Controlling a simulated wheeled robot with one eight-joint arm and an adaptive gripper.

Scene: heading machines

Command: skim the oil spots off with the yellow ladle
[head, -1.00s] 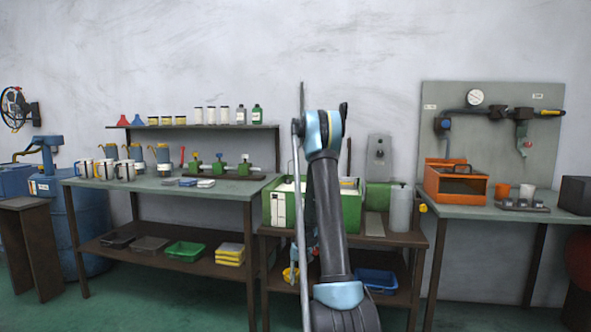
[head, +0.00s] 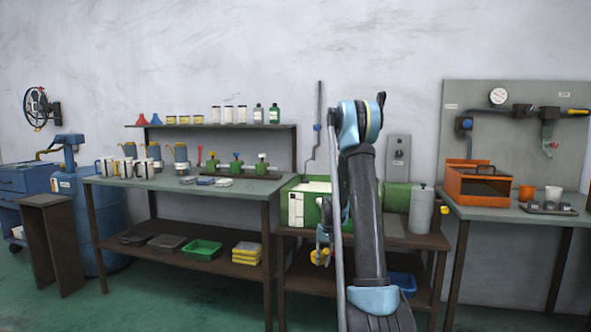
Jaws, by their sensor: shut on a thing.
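My gripper (head: 323,236) is small in view, low and left of my own arm, in front of the brown bench with the green machine (head: 295,208). The ladle's handle is hard to make out, and my arm links cover part of the area. No oil spots can be made out, and no open liquid surface shows clearly.
A blue bin (head: 402,283) sits on the shelf under the machine bench. A grey cylinder (head: 421,210) stands on its top. The left bench (head: 105,183) holds mugs and fixtures. An orange box (head: 478,186) stands on the right bench. Green floor in front is clear.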

